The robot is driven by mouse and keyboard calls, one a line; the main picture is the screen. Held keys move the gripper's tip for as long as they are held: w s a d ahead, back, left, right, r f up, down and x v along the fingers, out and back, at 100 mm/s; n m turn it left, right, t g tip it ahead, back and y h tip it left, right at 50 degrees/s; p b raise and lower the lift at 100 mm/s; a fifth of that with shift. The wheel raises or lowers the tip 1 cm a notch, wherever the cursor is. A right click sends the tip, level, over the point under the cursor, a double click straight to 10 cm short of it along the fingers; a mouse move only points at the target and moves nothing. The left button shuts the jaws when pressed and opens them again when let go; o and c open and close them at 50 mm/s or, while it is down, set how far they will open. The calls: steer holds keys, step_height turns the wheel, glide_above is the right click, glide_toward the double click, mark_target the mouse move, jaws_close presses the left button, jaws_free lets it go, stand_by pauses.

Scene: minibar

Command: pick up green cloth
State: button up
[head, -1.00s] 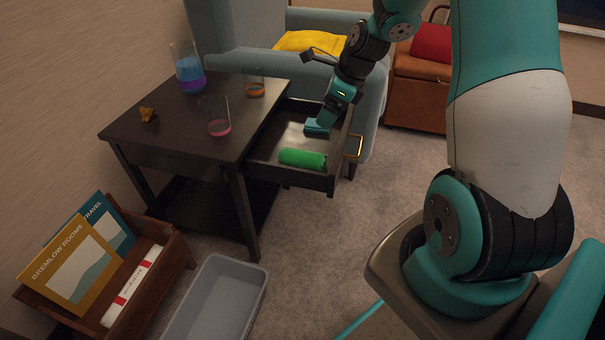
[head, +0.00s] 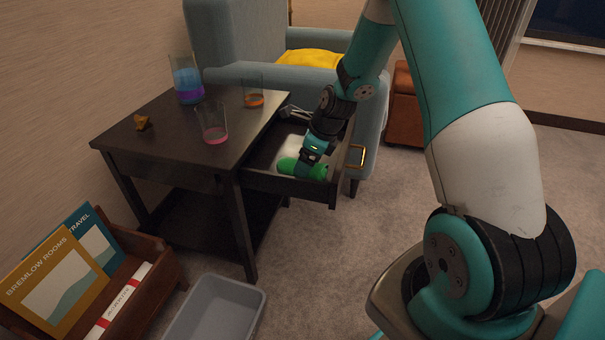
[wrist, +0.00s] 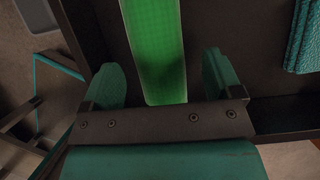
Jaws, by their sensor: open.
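In the wrist view the cloth (wrist: 154,45) runs lengthwise between the two teal fingers of my gripper (wrist: 163,80). The fingers are apart, one on each side, with visible gaps to the cloth. The cloth's near end stops close to the gripper's palm.
The side table (head: 165,150) carries a blue-purple glass (head: 187,82), a pink glass (head: 212,125), an orange glass (head: 254,96) and a small brown object (head: 142,122). A grey bin (head: 215,310) and a book rack (head: 160,270) stand in front. An armchair (head: 228,40) stands behind.

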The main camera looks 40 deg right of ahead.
steer(key=b+x, duration=0.1)
steer(key=x, duration=0.2)
steer(key=shift+c, duration=0.3)
steer(key=c, duration=1)
steer(key=shift+o, duration=0.2)
step_height(320, 180, up, 20)
steer(key=p, duration=0.8)
